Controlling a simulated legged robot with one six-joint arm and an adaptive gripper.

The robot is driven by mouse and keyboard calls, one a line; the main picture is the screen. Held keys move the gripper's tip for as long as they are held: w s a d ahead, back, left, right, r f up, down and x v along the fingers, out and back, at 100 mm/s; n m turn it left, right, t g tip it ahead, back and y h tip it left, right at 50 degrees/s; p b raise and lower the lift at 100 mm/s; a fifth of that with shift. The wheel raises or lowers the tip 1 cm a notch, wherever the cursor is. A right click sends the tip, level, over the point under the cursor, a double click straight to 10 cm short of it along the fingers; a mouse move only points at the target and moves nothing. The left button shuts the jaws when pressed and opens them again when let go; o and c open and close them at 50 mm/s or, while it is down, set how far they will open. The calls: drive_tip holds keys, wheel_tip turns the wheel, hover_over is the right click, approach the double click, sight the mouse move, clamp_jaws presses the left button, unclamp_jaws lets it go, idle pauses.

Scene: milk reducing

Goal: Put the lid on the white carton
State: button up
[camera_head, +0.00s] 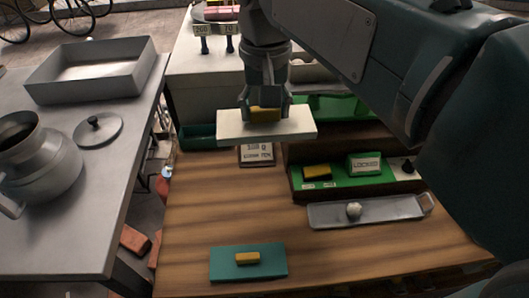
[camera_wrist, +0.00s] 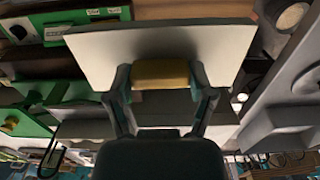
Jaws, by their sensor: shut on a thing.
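My gripper (camera_head: 264,103) is shut on the yellow handle (camera_head: 264,114) of a flat white lid (camera_head: 232,127). It holds the lid roughly level above the far part of the wooden table. In the wrist view, both fingers of the gripper (camera_wrist: 160,85) press on the sides of the yellow handle (camera_wrist: 160,72), and the white lid (camera_wrist: 100,50) spreads out beyond them. I cannot pick out the white carton for certain; the lid and my gripper hide part of the area behind.
A teal lid with a yellow handle (camera_head: 222,264) lies on the near wooden table (camera_head: 205,205). A green-topped stand with a "LOCKED" block (camera_head: 365,165) and a grey tray (camera_head: 325,215) are at right. A metal jug (camera_head: 45,160) and pan (camera_head: 120,85) stand on the left table.

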drive_tip(key=w+d+r, duration=0.5)
drive_tip(key=w+d, duration=0.2)
drive_tip(key=w, duration=0.2)
drive_tip(key=w+d+r, duration=0.4)
drive_tip(key=w+d, duration=0.3)
drive_tip(key=w, duration=0.3)
drive_tip(key=shift+s+a+f, duration=0.1)
drive_tip(key=shift+s+f, duration=0.05)
drive_tip(key=shift+f, duration=1.25)
drive_tip(key=shift+s+a+f, duration=0.1)
drive_tip(key=shift+f, duration=1.3)
drive_tip(key=shift+f, duration=0.8)
drive_tip(key=o, duration=0.7)
drive_tip(key=shift+r, duration=3.5)
